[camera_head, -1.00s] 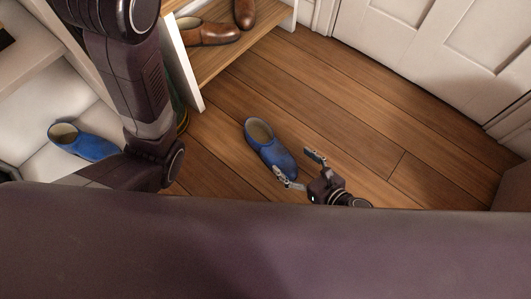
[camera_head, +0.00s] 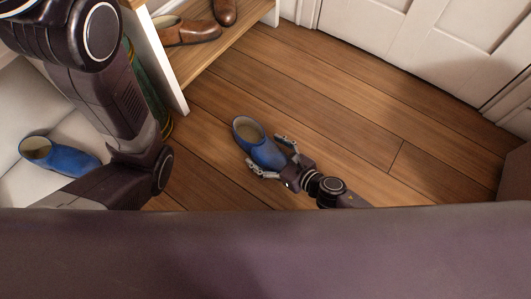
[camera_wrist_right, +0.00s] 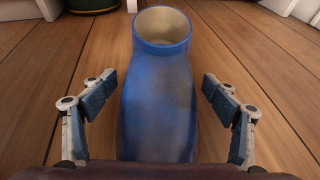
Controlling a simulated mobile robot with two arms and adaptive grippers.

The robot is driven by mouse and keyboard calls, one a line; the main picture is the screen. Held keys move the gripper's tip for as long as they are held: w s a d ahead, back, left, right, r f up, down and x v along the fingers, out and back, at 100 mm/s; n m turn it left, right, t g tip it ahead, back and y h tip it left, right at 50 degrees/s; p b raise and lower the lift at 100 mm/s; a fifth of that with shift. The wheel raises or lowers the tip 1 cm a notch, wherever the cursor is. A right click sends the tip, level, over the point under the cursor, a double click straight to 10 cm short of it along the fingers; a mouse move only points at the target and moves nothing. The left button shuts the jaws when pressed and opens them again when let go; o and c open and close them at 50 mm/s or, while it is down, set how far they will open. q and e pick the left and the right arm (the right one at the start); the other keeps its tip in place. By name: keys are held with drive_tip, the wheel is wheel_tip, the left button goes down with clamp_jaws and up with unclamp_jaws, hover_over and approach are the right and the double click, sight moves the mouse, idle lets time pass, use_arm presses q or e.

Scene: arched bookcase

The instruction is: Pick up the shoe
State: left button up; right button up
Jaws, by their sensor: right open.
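A blue shoe (camera_head: 258,142) lies on the wooden floor, its opening pointing away from my right gripper. My right gripper (camera_head: 270,157) is open, with one finger on each side of the shoe's toe end. In the right wrist view the shoe (camera_wrist_right: 160,95) runs up the middle between the two spread fingers (camera_wrist_right: 160,98), with gaps on both sides. A second blue shoe (camera_head: 62,157) sits on a pale surface at the left. My left arm crosses the left side of the head view; its gripper does not show.
A wooden shelf (camera_head: 215,52) at the top holds brown shoes (camera_head: 187,31). Its white side panel (camera_head: 163,65) stands left of the floor shoe. A white door (camera_head: 430,45) closes off the upper right. The floor (camera_head: 350,130) right of the shoe is clear.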

drive_tip(key=c, duration=1.4)
drive_tip(key=shift+r, duration=0.1)
